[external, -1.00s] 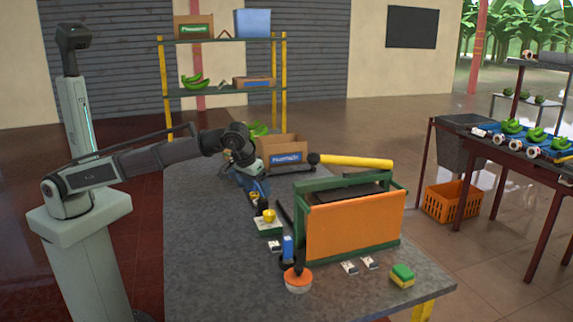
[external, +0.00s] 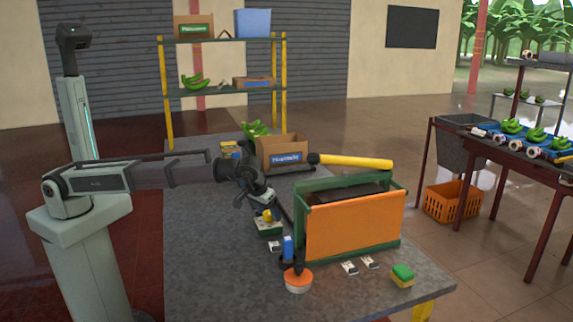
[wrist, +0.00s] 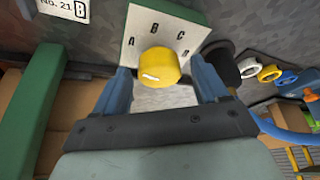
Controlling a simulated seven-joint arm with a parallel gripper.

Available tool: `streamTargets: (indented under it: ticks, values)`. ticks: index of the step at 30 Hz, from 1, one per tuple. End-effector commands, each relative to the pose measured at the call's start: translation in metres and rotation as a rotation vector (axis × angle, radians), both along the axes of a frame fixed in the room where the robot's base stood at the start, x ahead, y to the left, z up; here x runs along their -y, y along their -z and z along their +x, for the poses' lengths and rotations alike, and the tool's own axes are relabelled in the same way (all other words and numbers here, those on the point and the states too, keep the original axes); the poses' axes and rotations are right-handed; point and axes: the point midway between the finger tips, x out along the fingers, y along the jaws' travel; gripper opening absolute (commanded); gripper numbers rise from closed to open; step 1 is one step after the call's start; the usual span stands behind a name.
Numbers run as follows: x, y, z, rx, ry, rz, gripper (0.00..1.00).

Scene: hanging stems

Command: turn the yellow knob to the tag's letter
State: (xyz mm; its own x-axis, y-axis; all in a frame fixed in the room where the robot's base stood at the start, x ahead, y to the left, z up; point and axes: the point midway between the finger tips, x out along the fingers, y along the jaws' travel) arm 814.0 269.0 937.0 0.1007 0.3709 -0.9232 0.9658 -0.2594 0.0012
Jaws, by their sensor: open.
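The yellow knob (wrist: 158,67) sits on a white lettered plate (wrist: 143,22) in the wrist view. A, B and C are readable around it, and another letter is at the right. A white mark shows on the knob's lower left; where it points is unclear. In the external view the knob (external: 267,214) is on a small green-sided box, just below my gripper (external: 264,200).
A green frame with an orange panel (external: 355,226) stands close to the right of the knob. A cardboard box (external: 281,152) and a yellow tube (external: 355,161) are behind. A blue item (external: 287,246) and an orange round object (external: 298,281) are in front. The table's left front is clear.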

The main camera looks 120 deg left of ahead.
Motion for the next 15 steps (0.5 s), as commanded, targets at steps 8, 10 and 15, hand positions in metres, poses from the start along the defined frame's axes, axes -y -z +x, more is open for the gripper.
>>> streamTargets:
  ticks: [8, 10, 15]
  values:
    - [0.0, 0.0003, 0.0, 0.0, 0.0, 0.0, 0.69]
    - [0.0, 0.0003, 0.0, 0.0, 0.0, 0.0, 0.62]
    - [0.0001, 0.0003, 0.0001, 0.0, 0.0, 0.0, 0.46]
